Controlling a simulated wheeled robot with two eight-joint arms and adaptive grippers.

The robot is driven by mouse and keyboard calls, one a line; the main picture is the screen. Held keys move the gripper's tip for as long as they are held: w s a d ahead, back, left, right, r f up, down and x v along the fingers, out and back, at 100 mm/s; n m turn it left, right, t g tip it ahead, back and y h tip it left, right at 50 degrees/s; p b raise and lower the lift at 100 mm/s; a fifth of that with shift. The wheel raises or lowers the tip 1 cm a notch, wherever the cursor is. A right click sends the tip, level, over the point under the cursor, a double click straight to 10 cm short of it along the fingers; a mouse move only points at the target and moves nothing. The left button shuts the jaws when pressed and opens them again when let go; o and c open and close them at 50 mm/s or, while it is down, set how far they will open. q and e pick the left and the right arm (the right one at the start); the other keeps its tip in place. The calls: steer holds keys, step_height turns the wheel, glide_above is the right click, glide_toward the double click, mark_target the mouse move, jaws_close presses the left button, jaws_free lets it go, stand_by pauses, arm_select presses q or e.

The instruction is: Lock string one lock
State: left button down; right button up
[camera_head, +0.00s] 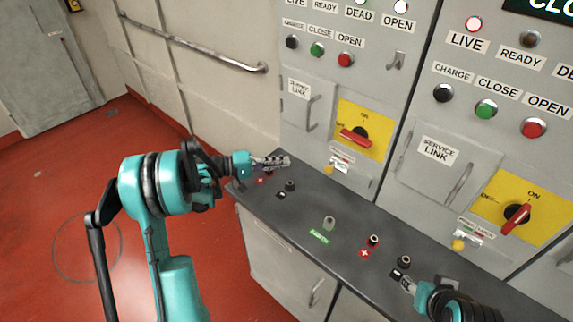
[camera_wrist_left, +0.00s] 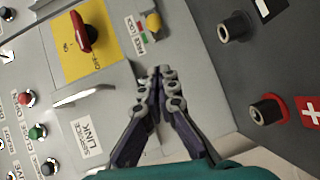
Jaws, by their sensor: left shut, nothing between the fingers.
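The left cabinet's yellow switch plate (camera_head: 374,128) carries a red rotary handle (camera_head: 355,137), which lies nearly level, toward OFF. Below it is a small yellow knob (camera_head: 329,169) beside a red-and-green label, which I take for the lock; its exact position is too small to tell. My left gripper (camera_head: 288,160) is shut and empty, above the ledge to the left of the knob. In the left wrist view its fingertips (camera_wrist_left: 160,72) are together, apart from the yellow knob (camera_wrist_left: 153,22) and the red handle (camera_wrist_left: 84,32). My right gripper (camera_head: 407,285) is low over the ledge, its fingers partly visible.
A dark ledge (camera_head: 335,200) with several terminals runs below the cabinets. The service link door and its handle (camera_head: 313,112) stand left of the switch. A second cabinet with its own red handle (camera_head: 516,217) is at right. Open red floor (camera_head: 60,190) lies at left.

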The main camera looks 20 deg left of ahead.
mark_target(327, 171)
arm_select(q)
steer(key=b+x, duration=0.2)
steer(key=x, duration=0.5)
steer(key=shift+w+d+f, duration=0.1)
steer(key=shift+d+f, duration=0.05)
steer(key=shift+d, duration=0.1)
arm_select(e)
step_height(327, 171, down, 2)
steer(key=shift+f, duration=0.15)
arm_select(q)
steer(key=shift+d+f+b, duration=0.25)
steer(key=shift+d+b, duration=0.2)
steer(key=shift+d, duration=0.8)
arm_select(e)
steer(key=shift+f, duration=0.5)
arm_select(q)
steer(key=shift+s+d, duration=0.35)
steer(key=shift+d, duration=0.3)
arm_select(e)
steer(key=shift+f, duration=0.15)
arm_select(q)
steer(key=d, duration=0.1)
steer(key=s+d, duration=0.1)
steer(key=d, duration=0.1)
steer(key=shift+s+d+b, duration=0.2)
steer(key=shift+b, duration=0.1)
arm_select(e)
steer(key=shift+f, duration=0.1)
arm_select(q)
steer(key=shift+a, duration=0.1)
